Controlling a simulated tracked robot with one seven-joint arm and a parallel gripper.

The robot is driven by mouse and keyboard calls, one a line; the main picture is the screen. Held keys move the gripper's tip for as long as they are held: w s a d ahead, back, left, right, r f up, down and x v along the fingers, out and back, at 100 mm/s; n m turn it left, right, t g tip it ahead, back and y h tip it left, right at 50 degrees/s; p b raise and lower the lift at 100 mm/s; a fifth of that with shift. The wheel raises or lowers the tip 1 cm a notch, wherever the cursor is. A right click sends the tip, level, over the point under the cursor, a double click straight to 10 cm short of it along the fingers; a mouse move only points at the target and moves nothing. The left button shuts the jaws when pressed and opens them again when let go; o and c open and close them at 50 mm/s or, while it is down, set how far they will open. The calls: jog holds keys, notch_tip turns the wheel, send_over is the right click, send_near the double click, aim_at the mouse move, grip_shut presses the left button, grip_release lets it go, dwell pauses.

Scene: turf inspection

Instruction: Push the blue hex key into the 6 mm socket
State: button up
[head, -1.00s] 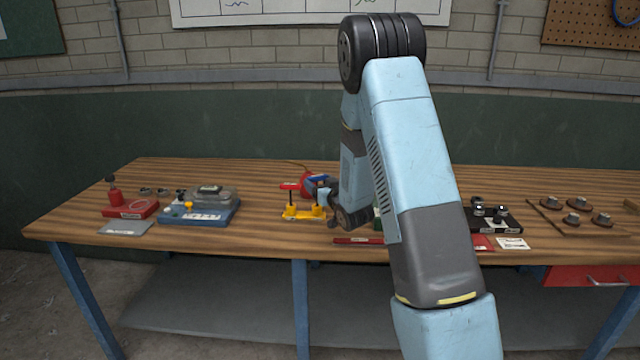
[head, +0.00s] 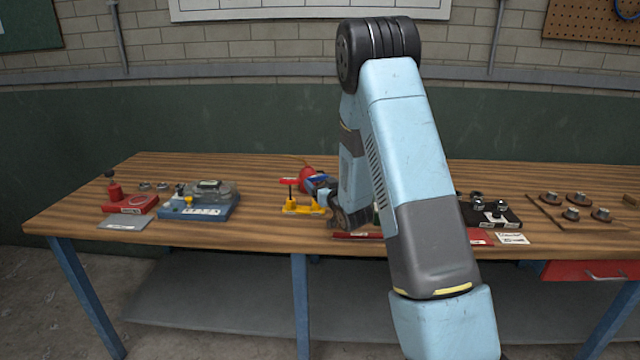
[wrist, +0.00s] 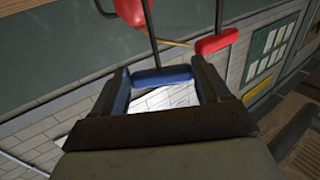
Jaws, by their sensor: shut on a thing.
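The blue hex key's handle (wrist: 165,76) is gripped crosswise between the two dark fingers of my gripper (wrist: 164,80) in the wrist view. Its dark shaft runs away from the handle towards the top. In the head view my gripper (head: 326,194) is at the yellow holder (head: 303,209), mostly hidden by my own arm. A red-handled hex key (head: 289,181) stands upright in the left of the holder; its red handle (wrist: 217,42) shows right of my gripper in the wrist view. The 6 mm socket and the blue key's tip cannot be made out.
A red rounded object (head: 306,173) stands behind the holder, close to my gripper. A red strip (head: 357,235) lies at the table's front edge. A blue case (head: 200,208) is to the left, a black block (head: 492,213) to the right. The table between case and holder is clear.

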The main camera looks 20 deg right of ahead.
jog(key=shift+f, duration=0.6)
jog(key=o, duration=1)
jog(key=shift+o, duration=0.2)
jog(key=shift+r, duration=0.15)
jog(key=shift+r, duration=0.3)
jog(key=s+r, duration=1.2)
jog(key=s, duration=0.2)
jog(key=shift+a, duration=0.1)
